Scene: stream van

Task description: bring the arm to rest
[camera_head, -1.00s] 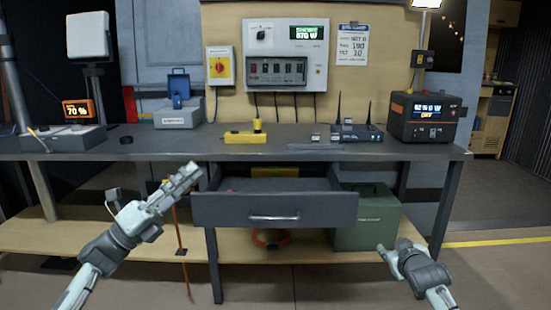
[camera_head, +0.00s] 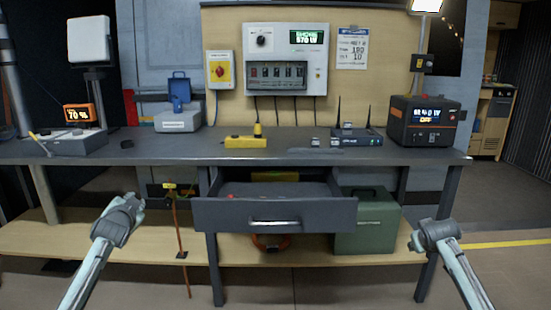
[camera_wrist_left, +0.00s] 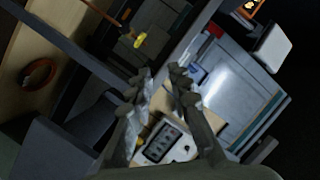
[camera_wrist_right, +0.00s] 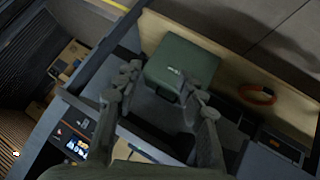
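My left gripper (camera_head: 132,203) is at the left in the head view, in front of the workbench and below its top. In the left wrist view its two fingers (camera_wrist_left: 160,88) stand apart with nothing between them. My right gripper (camera_head: 420,238) is at the lower right in the head view, just right of the green box (camera_head: 368,222). In the right wrist view its fingers (camera_wrist_right: 160,85) are spread wide and hold nothing. Both grippers are clear of the bench.
The drawer (camera_head: 275,213) stands open from the bench (camera_head: 250,155) between the two arms. An orange cable (camera_head: 181,235) hangs near my left gripper. A power station (camera_head: 425,120) sits on the bench's right end. The lower shelf (camera_head: 60,240) is mostly bare at left.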

